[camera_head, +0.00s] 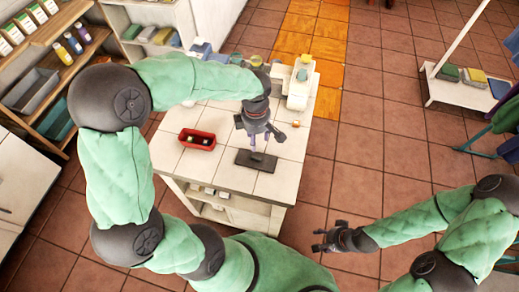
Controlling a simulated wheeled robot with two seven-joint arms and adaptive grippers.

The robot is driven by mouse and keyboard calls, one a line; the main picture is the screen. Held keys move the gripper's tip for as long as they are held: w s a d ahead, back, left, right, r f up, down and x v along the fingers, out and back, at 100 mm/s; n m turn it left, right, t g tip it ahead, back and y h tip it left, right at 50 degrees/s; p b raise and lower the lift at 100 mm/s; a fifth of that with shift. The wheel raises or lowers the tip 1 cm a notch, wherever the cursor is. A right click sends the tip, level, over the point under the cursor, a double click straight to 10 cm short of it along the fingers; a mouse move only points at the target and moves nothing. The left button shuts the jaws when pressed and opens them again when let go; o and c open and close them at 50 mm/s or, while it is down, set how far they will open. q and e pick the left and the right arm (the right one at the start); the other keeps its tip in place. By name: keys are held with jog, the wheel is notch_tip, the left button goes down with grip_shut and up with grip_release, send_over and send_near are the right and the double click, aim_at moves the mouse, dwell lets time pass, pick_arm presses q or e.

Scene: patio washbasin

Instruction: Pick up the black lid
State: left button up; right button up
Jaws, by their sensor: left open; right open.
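A flat, dark rectangular piece (248,163), which looks like the black lid, lies on the white tiled counter (215,172) near its front edge. My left gripper (259,137) reaches down above it from behind with its fingers spread. A thin purplish upright shape shows between the fingers and the dark piece; I cannot tell what it is. Contact between the gripper and the dark piece cannot be made out. My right gripper (322,241) is open and empty, out over the floor to the right of the counter.
A red container (197,139) with small items stands on the counter to the left. A white appliance-like object (299,85) is at the back right. Shelves with bottles (64,54) stand at the left. A low white rack (463,91) is far right.

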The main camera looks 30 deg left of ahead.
pick_arm(q)
jog(key=b, duration=0.2)
send_over(257, 156)
notch_tip(257, 156, down, 7)
jog(key=shift+r, duration=0.15)
notch_tip(257, 156, down, 4)
jog(key=shift+a+r+b, duration=0.1)
jog(key=shift+b, duration=0.7)
grip_shut()
